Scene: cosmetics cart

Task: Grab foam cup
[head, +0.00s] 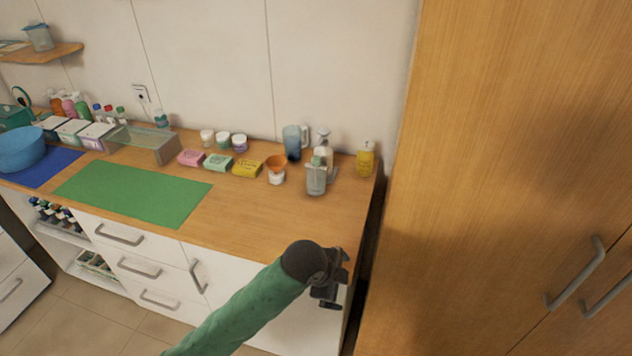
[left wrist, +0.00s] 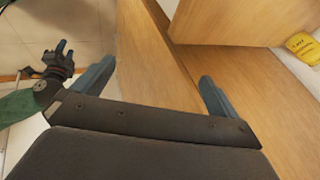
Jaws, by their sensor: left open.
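No item is clearly marked as the foam cup. A blue-grey cup with a pale handle (head: 293,143) stands at the back right of the counter. An orange bowl-shaped piece (head: 277,162) sits on a small white base in front of it. My left gripper (head: 336,278) is over the counter's front right corner, open and empty, apart from these items. Its spread fingers also show in the left wrist view (left wrist: 155,85), above the counter edge. My right gripper (left wrist: 55,62) shows small in the left wrist view, and its jaws are unclear.
A grey pump bottle (head: 316,178), a white pump bottle (head: 325,148) and a yellow bottle (head: 365,159) crowd the back right. Soap-like boxes (head: 247,168) and white jars (head: 223,139) stand left. A tall wooden cabinet (head: 510,150) bounds the right.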

